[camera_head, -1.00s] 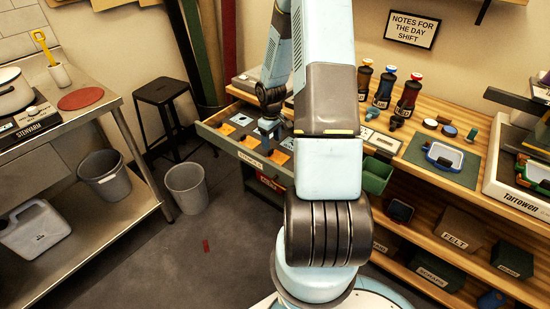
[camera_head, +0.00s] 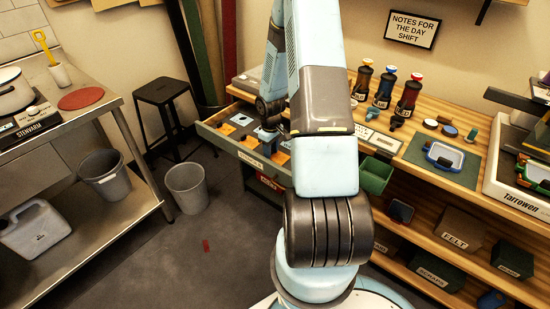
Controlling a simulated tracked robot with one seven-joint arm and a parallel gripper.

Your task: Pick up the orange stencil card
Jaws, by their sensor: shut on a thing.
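Several orange stencil cards lie in the open drawer (camera_head: 222,143) at the left end of the wooden bench; one orange card (camera_head: 226,129) is at the drawer's left, and another orange stencil card (camera_head: 283,158) shows at its right, beside my arm. My gripper (camera_head: 266,138) points down into the drawer among the cards. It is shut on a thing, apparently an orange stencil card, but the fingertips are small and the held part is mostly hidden. I cannot tell whether that card is clear of the drawer floor.
The drawer's walls surround my gripper closely. Bottles (camera_head: 384,90) stand behind on the wooden bench (camera_head: 415,153), and a green bin (camera_head: 376,175) hangs at its front. A black stool (camera_head: 162,92) and a grey bucket (camera_head: 186,188) stand left.

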